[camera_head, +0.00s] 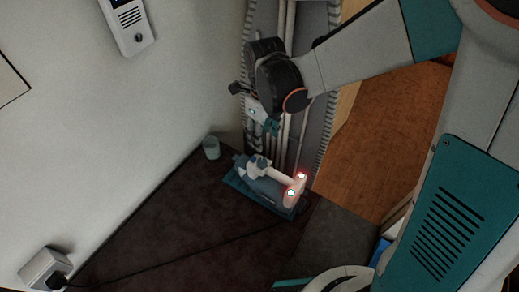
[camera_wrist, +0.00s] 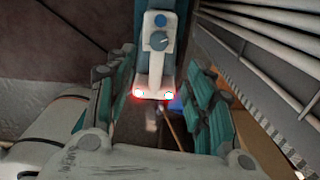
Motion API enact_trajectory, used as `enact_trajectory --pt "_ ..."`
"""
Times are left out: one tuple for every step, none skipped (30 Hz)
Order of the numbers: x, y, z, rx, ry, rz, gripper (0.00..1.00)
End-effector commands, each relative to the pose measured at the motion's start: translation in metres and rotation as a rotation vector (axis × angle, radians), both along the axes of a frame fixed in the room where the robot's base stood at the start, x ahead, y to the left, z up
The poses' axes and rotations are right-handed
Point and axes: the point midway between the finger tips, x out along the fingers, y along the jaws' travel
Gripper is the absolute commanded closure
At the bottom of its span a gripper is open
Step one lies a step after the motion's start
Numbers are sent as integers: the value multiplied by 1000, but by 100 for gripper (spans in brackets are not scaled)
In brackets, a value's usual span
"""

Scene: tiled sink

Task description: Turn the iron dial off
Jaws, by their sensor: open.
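The iron (camera_head: 264,183) lies on a dark surface in the head view, with a teal body and a white handle. Two red lights glow at the handle's right end. The wrist view shows the iron (camera_wrist: 155,65) ahead, with a grey round dial (camera_wrist: 158,40) on its white top and a blue button above the dial. The dial's setting is too small to read. My gripper (camera_head: 262,118) is above the iron in the head view, apart from it. In the wrist view my gripper (camera_wrist: 158,95) has its fingers spread left and right, with nothing held between them.
A small grey-green cup (camera_head: 211,147) stands beside the iron near the wall. A dark cord runs to a wall socket (camera_head: 45,270). The dark surface left of the iron is clear.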

Motion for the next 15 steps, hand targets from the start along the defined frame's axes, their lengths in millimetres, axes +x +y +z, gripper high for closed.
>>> enact_trajectory --pt "0 0 -13 0 0 1 52" --pt "0 0 -18 0 0 1 52" --pt "0 1 -24 1 -1 2 52" --pt "0 0 -29 1 -1 2 52" --pt "0 1 -34 1 -1 2 52" --pt "0 1 -41 1 -1 2 52" --pt "0 0 -46 1 -1 2 52" --pt "0 0 -50 1 -1 2 52" --pt "0 0 -57 1 -1 2 52" --pt "0 0 -61 1 -1 2 52" --pt "0 0 -66 1 -1 2 52" --pt "0 0 -72 1 -1 2 52" --pt "0 0 -77 1 -1 2 52" --pt "0 0 -82 1 -1 2 52" --pt "0 0 -88 1 -1 2 52"
